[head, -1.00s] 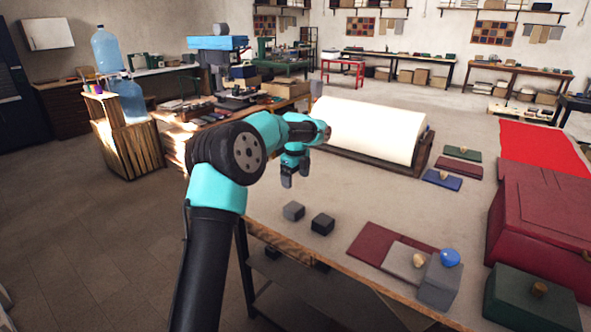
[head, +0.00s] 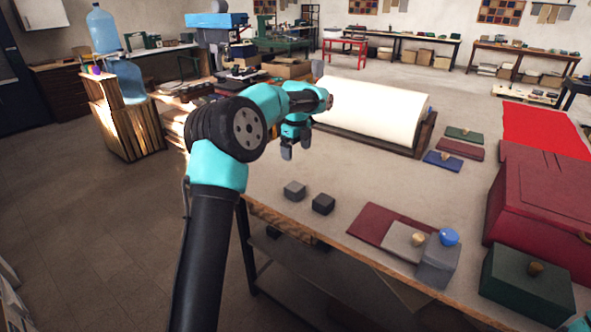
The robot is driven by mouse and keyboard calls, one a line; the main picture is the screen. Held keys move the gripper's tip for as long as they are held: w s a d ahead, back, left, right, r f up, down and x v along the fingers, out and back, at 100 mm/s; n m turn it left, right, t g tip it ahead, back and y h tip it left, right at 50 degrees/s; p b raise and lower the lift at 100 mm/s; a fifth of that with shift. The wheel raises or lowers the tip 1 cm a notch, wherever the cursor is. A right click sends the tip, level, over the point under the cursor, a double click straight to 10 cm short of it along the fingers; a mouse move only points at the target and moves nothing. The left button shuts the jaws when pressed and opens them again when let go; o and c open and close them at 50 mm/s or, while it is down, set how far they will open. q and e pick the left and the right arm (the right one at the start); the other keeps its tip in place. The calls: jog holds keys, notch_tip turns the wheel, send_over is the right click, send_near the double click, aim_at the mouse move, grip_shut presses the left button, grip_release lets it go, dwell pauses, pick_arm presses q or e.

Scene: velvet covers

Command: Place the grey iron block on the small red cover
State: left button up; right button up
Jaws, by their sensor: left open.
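The grey iron block (head: 294,191) sits on the table near its front edge, beside a darker, near-black block (head: 323,204). My left gripper (head: 295,149) points down above the table, behind the grey block and apart from it. It is open, with nothing between its fingers. The small red cover (head: 460,151) lies flat at the back right, between a green cover (head: 464,134) and a blue cover (head: 443,161). A small tan knob-like piece shows by it. My right gripper is not in view.
A large white roll (head: 372,113) lies in a wooden cradle behind the gripper. A larger dark red cover (head: 369,223), a grey cover and a grey box (head: 437,265) with a blue ball stand front right. A big red case (head: 540,210) and a green box (head: 527,287) are further right. Mid-table is clear.

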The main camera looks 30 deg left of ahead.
aim_at(295, 186)
pick_arm(q)
jog(key=shift+s+r, duration=0.2)
jog(key=shift+r, duration=0.1)
notch_tip(295, 186, down, 12)
jog(key=shift+a+f, duration=0.1)
dwell(0.5)
jog(key=shift+a+f, duration=0.1)
jog(key=shift+f, duration=2.5)
jog(key=shift+r, duration=0.1)
grip_shut()
